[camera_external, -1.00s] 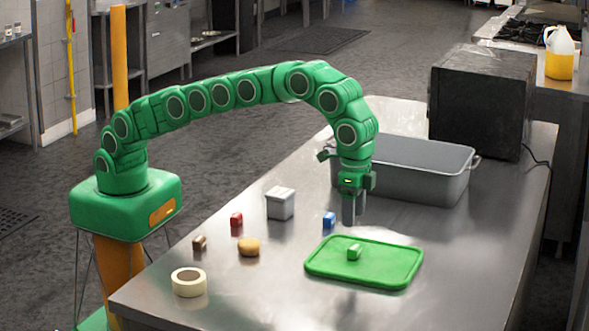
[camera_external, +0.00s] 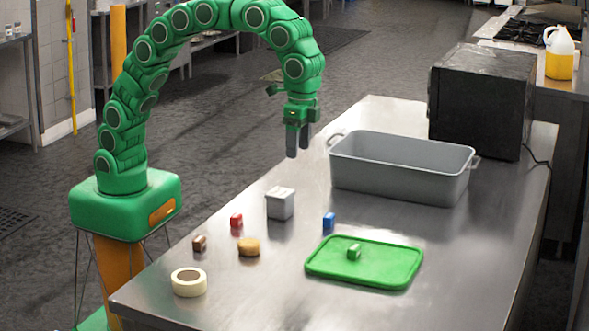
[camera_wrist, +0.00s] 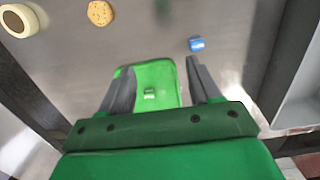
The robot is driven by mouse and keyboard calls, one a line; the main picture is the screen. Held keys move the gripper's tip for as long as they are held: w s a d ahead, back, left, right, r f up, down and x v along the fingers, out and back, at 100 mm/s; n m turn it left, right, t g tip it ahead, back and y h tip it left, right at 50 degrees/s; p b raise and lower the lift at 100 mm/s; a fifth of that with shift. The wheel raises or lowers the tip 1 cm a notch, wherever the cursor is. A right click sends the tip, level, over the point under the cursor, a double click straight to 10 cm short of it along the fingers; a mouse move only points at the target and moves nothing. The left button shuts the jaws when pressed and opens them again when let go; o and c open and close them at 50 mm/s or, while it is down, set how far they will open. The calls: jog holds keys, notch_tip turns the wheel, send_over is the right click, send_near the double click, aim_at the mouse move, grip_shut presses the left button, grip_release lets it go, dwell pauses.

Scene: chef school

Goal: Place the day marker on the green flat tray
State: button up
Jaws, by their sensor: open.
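A small green block (camera_external: 354,252) with a pale marking lies on the green flat tray (camera_external: 318,268), near its middle. It is the likely day marker, though no label is readable. The block also shows in the wrist view (camera_wrist: 149,95), on the tray (camera_wrist: 166,72) and between my fingers in the picture, well beyond them. My gripper (camera_external: 298,150) is open and empty, pointing down, high up and away from the tray. Its two fingers stand apart in the wrist view (camera_wrist: 160,66).
A blue block (camera_external: 329,220), a red block (camera_external: 236,220), a brown block (camera_external: 199,243), a round bun (camera_external: 249,247), a tape roll (camera_external: 189,283) and a grey box (camera_external: 280,204) stand left of or behind the tray. A large grey bin (camera_external: 400,180) and a black oven (camera_external: 480,105) are behind.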

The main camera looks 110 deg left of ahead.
jog(key=s+a+f, duration=0.1)
jog(key=s+a, duration=0.1)
jog(key=s, duration=1.3)
jog(key=s+a+f, duration=0.1)
jog(key=s+a, duration=0.2)
jog(key=s, duration=1.2)
jog(key=s+a+f+g, duration=0.1)
jog(key=s+a, duration=0.1)
jog(key=s, duration=1.4)
jog(key=shift+a+f, duration=0.3)
